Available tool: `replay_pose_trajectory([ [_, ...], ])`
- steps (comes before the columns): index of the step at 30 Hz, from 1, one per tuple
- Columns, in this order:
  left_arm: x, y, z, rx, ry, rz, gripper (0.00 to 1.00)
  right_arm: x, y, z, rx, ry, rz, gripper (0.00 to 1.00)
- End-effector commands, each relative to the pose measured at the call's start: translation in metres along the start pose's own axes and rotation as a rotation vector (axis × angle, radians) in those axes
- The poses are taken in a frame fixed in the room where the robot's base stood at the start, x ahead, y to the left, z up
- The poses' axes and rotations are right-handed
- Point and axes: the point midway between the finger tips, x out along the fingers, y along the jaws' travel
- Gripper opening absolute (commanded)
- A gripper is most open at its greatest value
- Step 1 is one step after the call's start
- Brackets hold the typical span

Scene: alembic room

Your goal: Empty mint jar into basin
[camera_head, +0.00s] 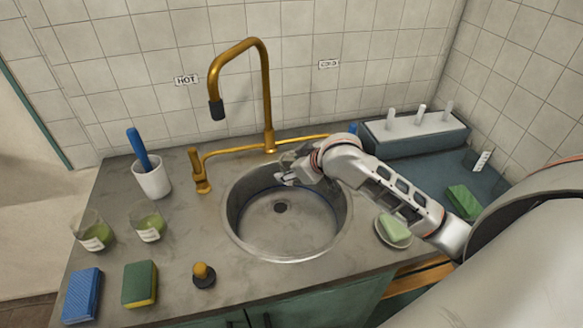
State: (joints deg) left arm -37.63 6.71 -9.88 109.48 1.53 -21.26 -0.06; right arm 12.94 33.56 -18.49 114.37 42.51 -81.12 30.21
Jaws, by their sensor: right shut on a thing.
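The round metal basin (240,222) is sunk in the grey counter, with a dark drain (280,207) in its floor. My right gripper (284,178) reaches in from the right over the back of the basin. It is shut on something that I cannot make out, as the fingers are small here. Two clear jars with green contents and white labels stand upright at the left of the counter, one at the far left (91,228) and one nearer the basin (147,221). I cannot read which is mint. My left gripper is not in view.
A gold faucet (265,95) arches behind the basin. A white cup (151,180) with a blue handle, a blue sponge (82,295), a green sponge (140,285) and a black-and-yellow stopper (203,275) stand left. A soap dish (380,236) and a clear labelled glass (479,160) are right.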

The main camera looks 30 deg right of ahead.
Motion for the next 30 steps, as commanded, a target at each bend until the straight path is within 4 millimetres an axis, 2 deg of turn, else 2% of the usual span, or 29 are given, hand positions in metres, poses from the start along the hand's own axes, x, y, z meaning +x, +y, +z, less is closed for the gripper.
replay_pose_trajectory([
  [30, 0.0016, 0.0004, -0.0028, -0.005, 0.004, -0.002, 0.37, -0.0074, 0.0034, -0.0083, 0.295, -0.543, -0.461, 0.09],
])
